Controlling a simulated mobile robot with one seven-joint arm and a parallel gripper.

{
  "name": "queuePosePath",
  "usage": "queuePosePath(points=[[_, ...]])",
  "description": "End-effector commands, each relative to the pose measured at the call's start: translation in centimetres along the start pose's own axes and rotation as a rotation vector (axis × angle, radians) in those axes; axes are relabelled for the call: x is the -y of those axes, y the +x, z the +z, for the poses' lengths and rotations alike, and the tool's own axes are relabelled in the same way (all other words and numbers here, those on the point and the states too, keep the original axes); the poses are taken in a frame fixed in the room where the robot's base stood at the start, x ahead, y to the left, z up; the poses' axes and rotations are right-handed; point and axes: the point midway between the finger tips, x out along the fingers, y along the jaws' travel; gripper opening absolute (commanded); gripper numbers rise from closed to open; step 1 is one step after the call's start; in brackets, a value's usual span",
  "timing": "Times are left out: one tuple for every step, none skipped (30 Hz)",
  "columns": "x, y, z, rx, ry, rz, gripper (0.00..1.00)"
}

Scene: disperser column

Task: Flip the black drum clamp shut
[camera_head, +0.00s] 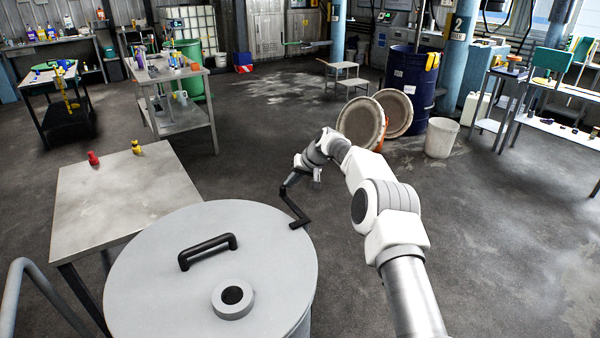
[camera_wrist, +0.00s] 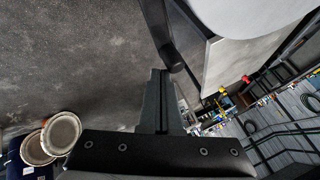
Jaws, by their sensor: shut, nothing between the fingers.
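The black drum clamp (camera_head: 295,207) is a dark bar at the far right edge of the grey drum (camera_head: 160,280). Its arm sticks out from the rim, away from the lid, so it stands open. In the wrist view the clamp (camera_wrist: 157,30) runs down from the top, with a rounded end beside the pale drum lid (camera_wrist: 245,12). My gripper (camera_head: 287,185) is at the clamp's outer end. In the wrist view its fingers (camera_wrist: 161,72) are together and empty, with their tips close to the clamp's end. I cannot tell whether they touch it.
The lid carries a black handle (camera_head: 207,251) and a round port (camera_head: 233,298). A metal table (camera_head: 120,205) stands left of the drum, with a red (camera_head: 93,158) and a yellow item (camera_head: 136,147). Two round lids (camera_head: 361,122) lean near a blue drum (camera_head: 408,80). Floor right of the drum is clear.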

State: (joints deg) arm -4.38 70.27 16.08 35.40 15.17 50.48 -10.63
Motion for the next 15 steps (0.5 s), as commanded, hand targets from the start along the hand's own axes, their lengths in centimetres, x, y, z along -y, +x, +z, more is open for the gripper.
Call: queuePosePath(points=[[0.0,-0.5,-0.1,-0.002,0.000,0.000,0.00],[0.0,-0.8,-0.1,-0.003,0.000,0.000,0.00],[0.0,-1.2,-0.1,-0.003,0.000,0.000,0.00],[-0.1,-1.5,-0.2,-0.003,0.000,0.001,0.00],[-0.1,-2.0,-0.2,-0.003,0.000,0.001,0.00],[-0.1,-2.5,-0.1,-0.003,0.000,0.001,0.00],[0.0,-3.0,-0.1,-0.003,-0.001,0.001,0.00],[-0.1,-3.5,-0.1,-0.003,0.000,0.001,0.00],[-0.1,-4.3,-0.2,-0.004,0.000,0.001,0.00],[-0.1,-4.8,-0.1,-0.003,0.000,0.001,0.00],[0.0,-5.4,-0.1,-0.003,0.000,0.001,0.00],[0.0,-6.1,-0.1,-0.003,0.000,0.001,0.00],[-0.1,-6.8,-0.1,-0.004,0.000,0.001,0.00],[-0.1,-7.4,-0.1,-0.004,0.000,0.001,0.00],[0.0,-8.2,-0.1,-0.004,-0.001,0.001,0.00]])
